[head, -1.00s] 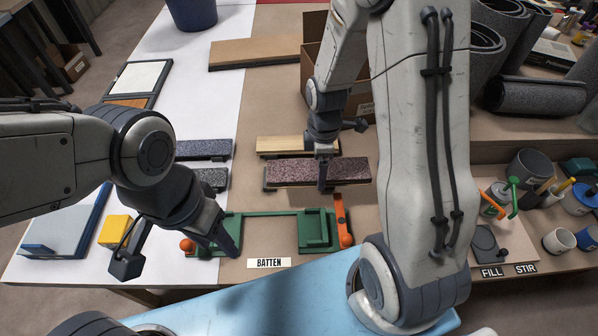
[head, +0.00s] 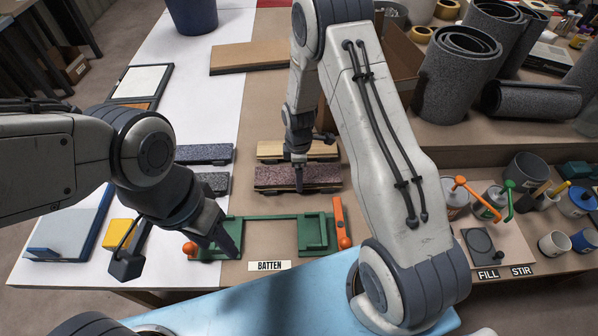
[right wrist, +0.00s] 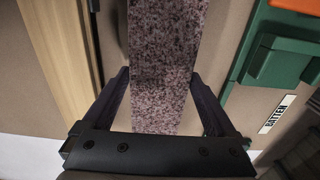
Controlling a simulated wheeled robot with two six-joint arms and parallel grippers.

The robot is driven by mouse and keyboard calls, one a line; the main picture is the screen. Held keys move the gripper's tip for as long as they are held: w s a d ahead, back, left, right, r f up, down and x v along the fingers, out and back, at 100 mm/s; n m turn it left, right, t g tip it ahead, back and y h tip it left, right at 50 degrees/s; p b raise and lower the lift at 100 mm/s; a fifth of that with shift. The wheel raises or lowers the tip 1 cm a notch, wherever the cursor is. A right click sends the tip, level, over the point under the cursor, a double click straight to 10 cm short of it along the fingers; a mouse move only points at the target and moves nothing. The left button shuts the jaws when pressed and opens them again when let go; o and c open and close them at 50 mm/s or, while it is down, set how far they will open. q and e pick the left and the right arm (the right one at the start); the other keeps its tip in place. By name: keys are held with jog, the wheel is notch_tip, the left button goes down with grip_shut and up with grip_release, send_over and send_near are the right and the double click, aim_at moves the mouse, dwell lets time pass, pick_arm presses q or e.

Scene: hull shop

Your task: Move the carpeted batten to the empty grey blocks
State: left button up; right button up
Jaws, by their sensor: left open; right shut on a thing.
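The carpeted batten (head: 275,178), a long board with purple-brown speckled carpet, lies crosswise mid-bench in front of a bare wooden batten (head: 275,150). My right gripper (head: 299,183) is shut on it near its middle. In the right wrist view the batten (right wrist: 165,50) runs between the two fingers (right wrist: 165,98). I cannot tell whether it touches anything beneath. My left gripper (head: 180,253) is open and empty in front, by the left end of the green jig.
The green jig (head: 270,219) with orange handles stands before the batten, behind the BATTEN label (head: 268,266). Two grey carpeted pieces (head: 205,153) lie to the left. A long board (head: 255,55) lies at the back. Carpet rolls (head: 455,80), cups and tools crowd the right.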

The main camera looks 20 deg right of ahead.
jog(key=shift+f, duration=0.1)
jog(key=o, duration=1.2)
jog(key=shift+c, duration=0.2)
